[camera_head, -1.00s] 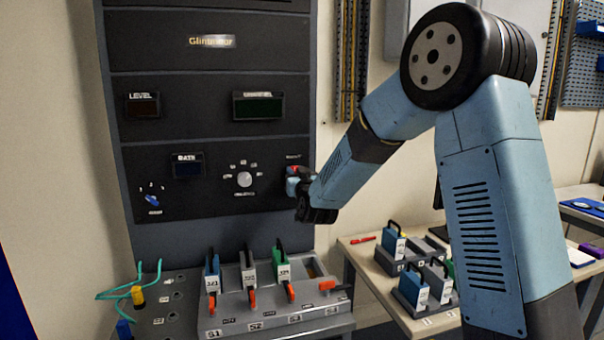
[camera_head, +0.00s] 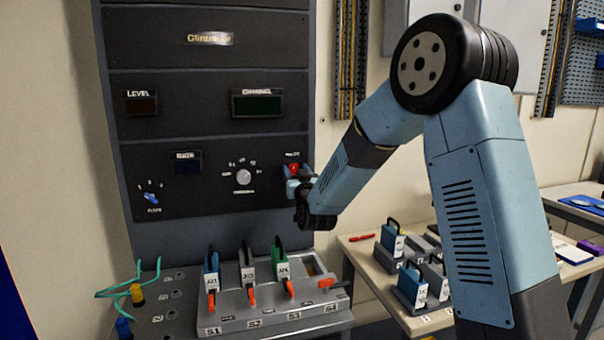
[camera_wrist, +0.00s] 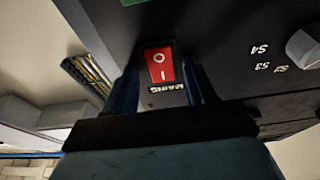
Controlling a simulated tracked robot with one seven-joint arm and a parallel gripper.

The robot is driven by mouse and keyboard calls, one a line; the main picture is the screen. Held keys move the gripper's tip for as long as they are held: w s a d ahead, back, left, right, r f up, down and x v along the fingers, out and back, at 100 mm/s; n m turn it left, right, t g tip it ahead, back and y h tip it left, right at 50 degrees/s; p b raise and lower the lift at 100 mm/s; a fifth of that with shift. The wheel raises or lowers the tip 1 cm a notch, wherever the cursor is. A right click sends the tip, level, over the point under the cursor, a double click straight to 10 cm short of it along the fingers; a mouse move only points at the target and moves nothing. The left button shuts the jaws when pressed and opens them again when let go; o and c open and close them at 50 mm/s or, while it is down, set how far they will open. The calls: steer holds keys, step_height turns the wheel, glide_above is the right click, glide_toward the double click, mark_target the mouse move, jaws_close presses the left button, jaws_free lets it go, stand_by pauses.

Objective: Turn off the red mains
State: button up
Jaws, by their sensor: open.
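The red mains switch (camera_wrist: 159,64) is a rocker marked O and I on the rack's dark front panel, with a MAINS label (camera_wrist: 167,87) beside it. In the head view the red switch (camera_head: 293,169) shows just above my gripper (camera_head: 297,186), at the right of the lower panel. In the wrist view my gripper (camera_wrist: 164,90) is open, its two blue fingers on either side of the switch with nothing between them but the panel and rocker. Whether the fingers touch the panel cannot be told.
A white knob (camera_head: 244,177) with position labels is left of the switch, and a blue knob (camera_head: 151,198) is further left. Below, a grey slotted base (camera_head: 270,318) holds upright modules with red-orange levers. A side table (camera_head: 362,256) with more modules stands at right.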

steer(key=v, duration=1.3)
steer(key=shift+s, duration=0.35)
steer(key=shift+d+f, duration=0.1)
